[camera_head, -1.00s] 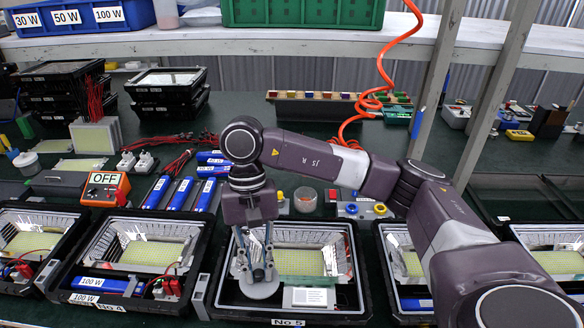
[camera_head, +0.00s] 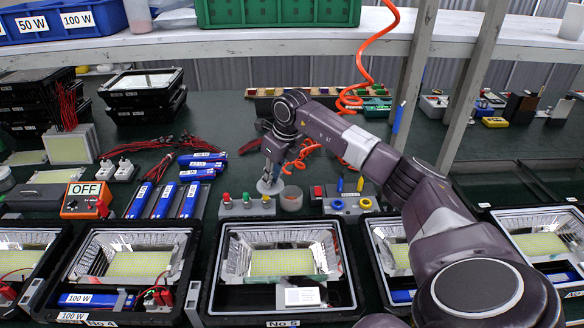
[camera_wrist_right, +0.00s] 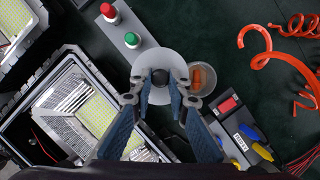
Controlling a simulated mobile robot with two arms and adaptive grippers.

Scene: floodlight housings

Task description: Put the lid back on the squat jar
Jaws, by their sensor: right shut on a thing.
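My right gripper (camera_head: 270,172) is shut on the lid (camera_head: 269,187), a pale grey disc with a dark knob. In the right wrist view the fingers (camera_wrist_right: 162,84) pinch the knob, and the lid (camera_wrist_right: 160,57) spreads out under them. The squat jar (camera_head: 291,200) is a low, clear round jar on the bench, just right of the lid. The jar shows in the right wrist view (camera_wrist_right: 211,82) with something orange inside. There the lid covers the jar's left edge, but most of its mouth is uncovered. My left gripper is not in view.
A grey block with red and green buttons (camera_head: 246,206) stands left of the jar. Housing No 5 (camera_head: 213,290) lies in front. A red coiled hose (camera_head: 362,92) hangs behind.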

